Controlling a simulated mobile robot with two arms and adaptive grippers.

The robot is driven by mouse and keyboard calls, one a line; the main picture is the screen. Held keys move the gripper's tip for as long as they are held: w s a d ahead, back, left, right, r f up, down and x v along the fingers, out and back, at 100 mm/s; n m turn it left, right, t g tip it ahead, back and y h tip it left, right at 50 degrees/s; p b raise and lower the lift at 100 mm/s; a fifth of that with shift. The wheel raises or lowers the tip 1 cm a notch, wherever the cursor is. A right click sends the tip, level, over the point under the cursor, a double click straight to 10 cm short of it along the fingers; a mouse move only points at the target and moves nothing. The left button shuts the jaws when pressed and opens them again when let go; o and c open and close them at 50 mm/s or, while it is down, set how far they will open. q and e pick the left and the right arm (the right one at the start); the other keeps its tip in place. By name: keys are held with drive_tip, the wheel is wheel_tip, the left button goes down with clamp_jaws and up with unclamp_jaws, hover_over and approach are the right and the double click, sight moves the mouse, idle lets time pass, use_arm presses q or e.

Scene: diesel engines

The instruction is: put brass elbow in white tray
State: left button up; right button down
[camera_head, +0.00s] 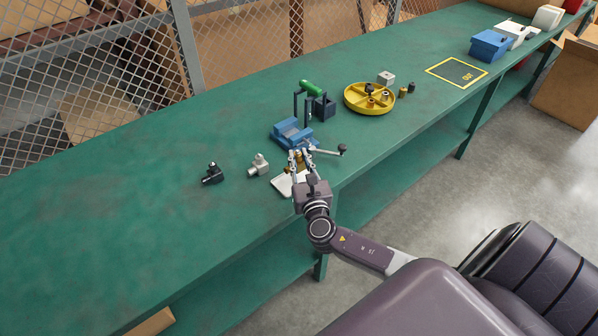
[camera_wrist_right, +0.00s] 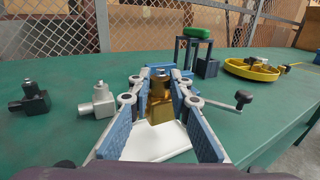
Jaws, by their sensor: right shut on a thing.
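The brass elbow (camera_wrist_right: 160,104) is between the fingers of my right gripper (camera_wrist_right: 160,98), which is shut on it. In the head view the elbow (camera_head: 299,166) is mostly hidden by my right gripper (camera_head: 299,162). The white tray (camera_wrist_right: 152,146) lies on the green bench below and on the near side of the elbow; in the head view its left part (camera_head: 283,184) shows beside my gripper. Whether the elbow touches the tray, I cannot tell. My left gripper is not in view.
A blue vise (camera_head: 291,132) with a crank handle (camera_head: 342,149) stands just behind my right gripper. A grey elbow (camera_head: 258,164) and a black elbow (camera_head: 212,173) are to the left. A green-handled stand (camera_head: 312,88) and yellow divided tray (camera_head: 369,98) are farther back. The bench's left part is clear.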

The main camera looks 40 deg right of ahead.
sight(300, 170)
wheel_tip(300, 170, down, 4)
drive_tip(key=shift+r+b, duration=0.2)
drive_tip(key=shift+b, duration=0.35)
drive_tip(key=shift+f, duration=0.35)
drive_tip(key=c, duration=2.2)
unclamp_jaws()
drive_tip(key=shift+f, duration=0.1)
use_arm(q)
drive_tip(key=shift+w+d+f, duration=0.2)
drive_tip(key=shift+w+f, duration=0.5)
use_arm(e)
drive_tip(key=o, duration=0.4)
